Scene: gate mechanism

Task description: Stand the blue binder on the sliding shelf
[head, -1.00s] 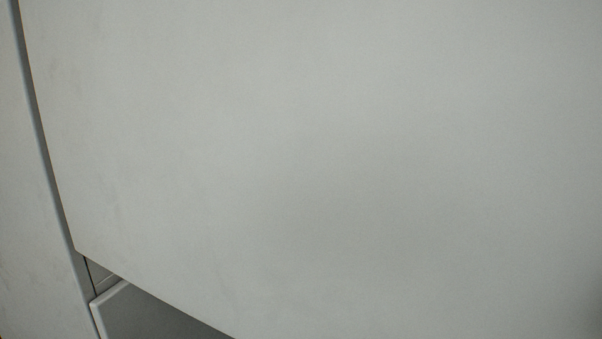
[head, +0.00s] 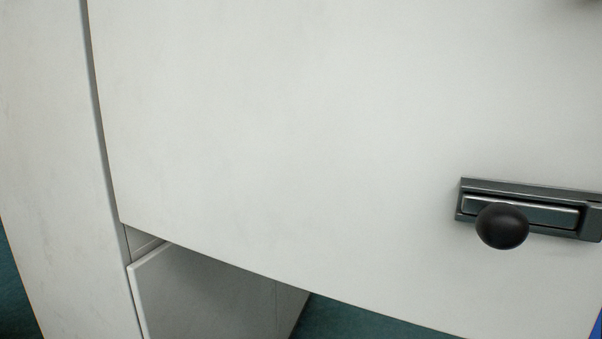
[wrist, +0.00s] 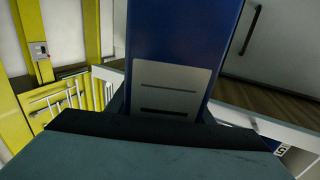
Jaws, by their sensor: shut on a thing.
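The blue binder (wrist: 178,45) rises upright, slightly tilted, in the wrist view, with a pale label with dark lines on its spine. My gripper (wrist: 162,112) is shut on its lower part; the fingertips are mostly hidden behind the dark gripper body. A wood-topped shelf with a white front edge (wrist: 262,108) lies behind and to the right of the binder; I cannot tell whether it is the sliding shelf. My gripper does not show in the head view.
A white panel (head: 300,130) fills most of the head view, with a dark slide latch (head: 535,206) and black knob (head: 502,227) at right. A yellow frame (wrist: 92,45) and barred gate (wrist: 62,100) stand left in the wrist view. A dark handle (wrist: 251,30) is at upper right.

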